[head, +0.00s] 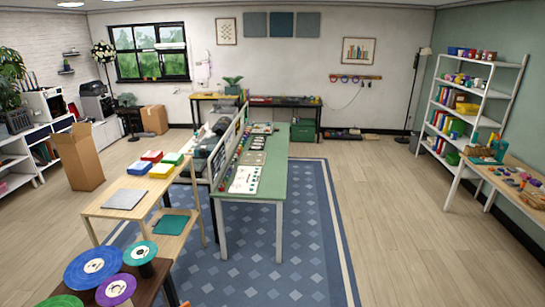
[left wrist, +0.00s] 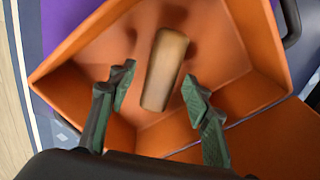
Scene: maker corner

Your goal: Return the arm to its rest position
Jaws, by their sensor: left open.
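My left gripper (left wrist: 157,82) shows in the left wrist view with its two dark green fingers spread apart. A tan, rounded block-like piece (left wrist: 165,70) shows between and beyond the fingertips, with a gap to each finger. An orange open bin (left wrist: 235,50) surrounds it; the piece appears inside the bin, though I cannot tell whether it touches the floor of the bin. Neither of my grippers shows in the head view, and my right gripper is in no view.
In the head view a long green-topped table (head: 262,181) stands on a blue patterned rug (head: 305,230). A wooden table (head: 105,205) with coloured boxes is to its left. A white shelf (head: 490,95) and a side table (head: 470,172) stand right. Open wooden floor (head: 385,190) lies between.

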